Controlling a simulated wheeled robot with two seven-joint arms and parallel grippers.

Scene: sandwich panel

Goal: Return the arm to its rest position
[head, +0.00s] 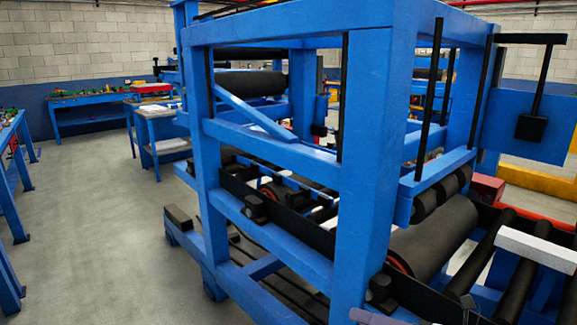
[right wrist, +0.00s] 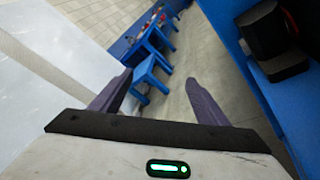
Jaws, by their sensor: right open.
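My right gripper shows in the right wrist view (right wrist: 158,84), with its two purple fingers spread apart and nothing between them. In the head view only a small purple piece of it (head: 374,317) shows at the bottom edge, in front of the blue machine frame (head: 365,150). My left gripper is in neither view. A pale slab (head: 538,247) lies over the black rollers at the right of the head view. A large pale surface (right wrist: 60,70) fills the left of the right wrist view; I cannot tell what it is.
Blue posts and beams stand close around the black rollers (head: 435,236). A dark block on blue metal (right wrist: 268,35) is at the right of the wrist view. Blue workbenches (head: 85,98) stand at the back left. The grey floor (head: 90,230) at left is clear.

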